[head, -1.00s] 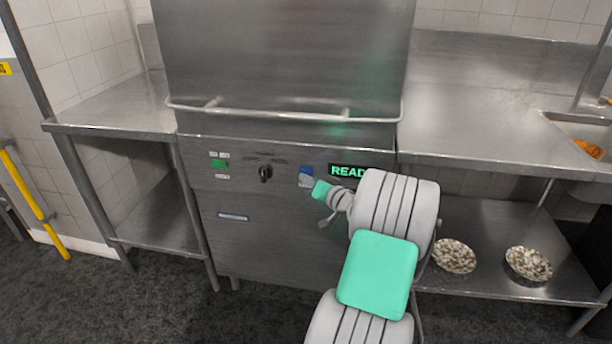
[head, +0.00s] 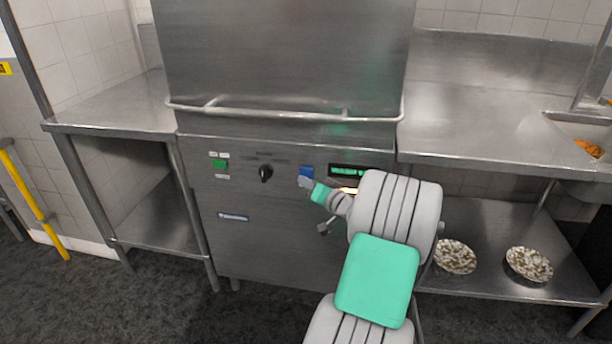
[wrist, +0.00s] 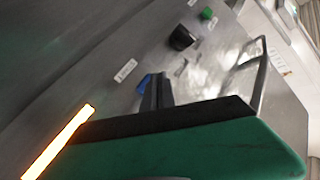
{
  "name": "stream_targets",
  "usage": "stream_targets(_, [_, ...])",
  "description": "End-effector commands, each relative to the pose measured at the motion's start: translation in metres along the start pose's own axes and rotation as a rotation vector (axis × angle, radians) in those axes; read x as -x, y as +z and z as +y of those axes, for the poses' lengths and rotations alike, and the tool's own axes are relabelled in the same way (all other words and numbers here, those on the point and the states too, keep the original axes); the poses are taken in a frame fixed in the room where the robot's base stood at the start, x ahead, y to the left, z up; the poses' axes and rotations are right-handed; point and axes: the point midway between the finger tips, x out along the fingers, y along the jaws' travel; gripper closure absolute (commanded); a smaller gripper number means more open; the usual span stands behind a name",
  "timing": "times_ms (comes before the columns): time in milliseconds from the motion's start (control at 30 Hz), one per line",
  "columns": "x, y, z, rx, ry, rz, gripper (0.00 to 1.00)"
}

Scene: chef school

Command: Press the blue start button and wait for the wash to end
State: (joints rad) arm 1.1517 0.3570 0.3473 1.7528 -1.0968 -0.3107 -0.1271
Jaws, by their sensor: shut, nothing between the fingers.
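The blue start button (head: 307,171) is on the steel front panel of the dishwasher (head: 285,245), left of its display. My gripper (head: 304,183) is shut and empty, with its tip just below the button in the head view. In the wrist view the dark fingers (wrist: 156,92) partly cover the blue button (wrist: 143,85); I cannot tell whether they touch it. The strip is bright orange in the wrist view (wrist: 58,142).
A green button (head: 219,164) and a black knob (head: 265,173) are further left on the panel. The hood's bar handle (head: 285,113) crosses above. Steel counters (head: 480,120) flank the machine. Two speckled bowls (head: 455,257) (head: 529,264) sit on the lower right shelf.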

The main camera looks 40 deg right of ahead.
Motion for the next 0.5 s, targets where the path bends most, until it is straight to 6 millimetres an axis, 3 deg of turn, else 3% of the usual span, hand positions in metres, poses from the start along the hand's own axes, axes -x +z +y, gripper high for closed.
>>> stream_targets(267, [0.001,0.001,-0.001,0.0,0.0,0.0,1.0])
stream_targets(500, [0.017,0.012,-0.011,0.0,0.002,0.0,1.0])
